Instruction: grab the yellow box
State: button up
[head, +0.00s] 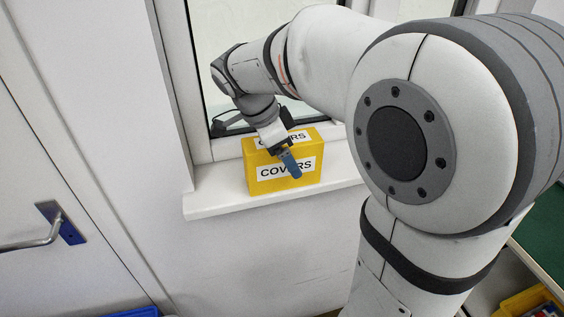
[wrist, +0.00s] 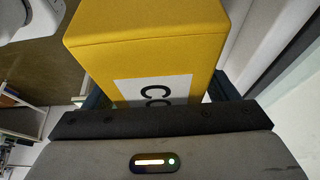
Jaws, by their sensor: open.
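The yellow box (head: 262,180) stands upright on the white window sill and has white "COVERS" labels on its front and top. My gripper (head: 289,162) reaches down over it from above, with one blue finger in front of the labelled face. The other finger is hidden in the head view. In the wrist view the box (wrist: 150,45) fills the middle, with part of its label showing. There my gripper (wrist: 160,97) is open, with a dark blue finger at each side of the box. I cannot tell whether either finger touches it.
The window sill (head: 215,198) is narrow, and its left part is bare. The window frame (head: 197,105) rises close behind the box. A door handle (head: 50,235) is at the far left. A yellow bin (head: 530,300) is at the lower right.

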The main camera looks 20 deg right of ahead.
dwell(0.4)
jog(key=c, duration=1.2)
